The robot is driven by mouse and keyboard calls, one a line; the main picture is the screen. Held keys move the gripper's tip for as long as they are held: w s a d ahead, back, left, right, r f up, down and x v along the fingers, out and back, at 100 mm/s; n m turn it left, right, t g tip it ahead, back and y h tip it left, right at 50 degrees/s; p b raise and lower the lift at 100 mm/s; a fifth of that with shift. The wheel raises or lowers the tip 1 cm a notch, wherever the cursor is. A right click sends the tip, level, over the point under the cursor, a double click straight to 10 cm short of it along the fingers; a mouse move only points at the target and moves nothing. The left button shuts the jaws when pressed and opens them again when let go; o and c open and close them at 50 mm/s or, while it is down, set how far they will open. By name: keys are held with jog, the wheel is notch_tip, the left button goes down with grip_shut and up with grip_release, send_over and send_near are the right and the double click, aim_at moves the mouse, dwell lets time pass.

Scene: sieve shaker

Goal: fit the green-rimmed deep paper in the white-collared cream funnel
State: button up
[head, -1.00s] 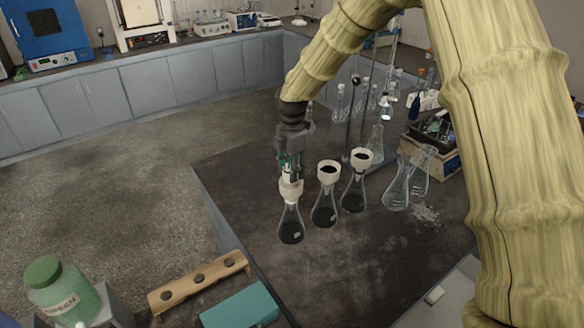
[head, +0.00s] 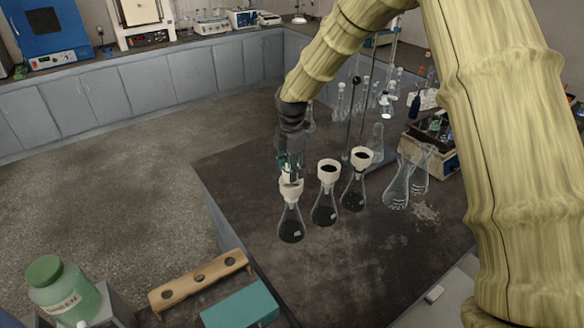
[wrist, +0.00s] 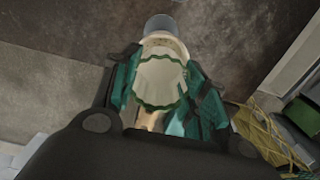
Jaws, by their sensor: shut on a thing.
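My gripper (head: 291,168) is shut on the green-rimmed paper, right over the leftmost cream funnel (head: 291,191). In the wrist view the paper (wrist: 158,80) is white and fluted with a wavy green rim, between the teal fingers of my gripper (wrist: 160,92). Part of a cream rim (wrist: 165,44) shows just beyond it. The leftmost funnel sits upright on a flask (head: 290,225) with dark contents, and its neck looks pale. My fingers partly hide its mouth. I cannot tell how deep the paper reaches into it.
Two similar funnels, the middle one (head: 328,172) and the right one (head: 361,157), stand close by on flasks with dark contents. Empty flasks (head: 397,187) and thin rods stand further right and behind. A wooden rack (head: 199,280) and green jar (head: 62,290) are front left.

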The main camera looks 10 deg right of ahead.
jog(key=shift+f+b, duration=0.4)
jog(key=shift+f, duration=0.9)
jog(key=shift+s+f, duration=0.35)
jog(key=shift+f, duration=0.1)
dwell(0.3)
jog(key=shift+o, duration=0.4)
jog(key=shift+f, duration=0.15)
jog(key=shift+o, duration=1.1)
jog(key=shift+s+f, duration=0.15)
jog(key=shift+f, duration=0.1)
jog(key=o, duration=0.4)
jog(key=shift+w+f, duration=0.2)
jog(key=shift+f, duration=0.05)
jog(key=shift+o, duration=0.2)
jog(key=shift+r, duration=0.1)
jog(key=shift+w+r, duration=0.1)
jog(key=shift+r, duration=0.05)
jog(key=shift+c, duration=0.4)
jog(key=shift+r+p, duration=0.25)
jog(key=shift+p, duration=0.4)
jog(key=shift+c, duration=1)
